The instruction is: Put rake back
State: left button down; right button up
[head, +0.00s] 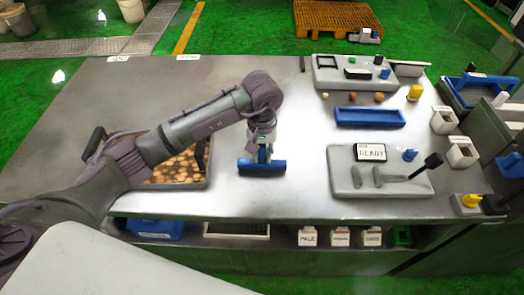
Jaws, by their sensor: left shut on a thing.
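My left gripper (263,139) points down over the middle of the steel table (290,105) and is shut on the rake. The rake has a wide blue head (262,167), which shows below the fingers. The head is at or just above the table top; I cannot tell if it touches. A shallow tray (190,184) of brown and yellow round pieces lies left of the rake, partly hidden by my left arm. A long blue open tray (370,118) lies to the right, empty as far as I see. My right gripper is not in view.
A grey scale-like unit (385,186) with a READY display (370,152) stands right of the rake. A grey board (350,72) with small items is at the back. White boxes (461,151) line the right edge. The table between rake and blue tray is clear.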

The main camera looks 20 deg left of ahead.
pick_arm(q)
jog(key=shift+f, duration=0.25)
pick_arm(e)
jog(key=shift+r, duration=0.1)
pick_arm(q)
jog(key=shift+f+b, duration=0.2)
jog(key=shift+b, duration=0.1)
jog(key=c, duration=1.1)
grip_release()
jog(key=shift+o, duration=0.4)
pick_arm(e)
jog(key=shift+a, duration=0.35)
pick_arm(q)
jog(key=shift+r, duration=0.1)
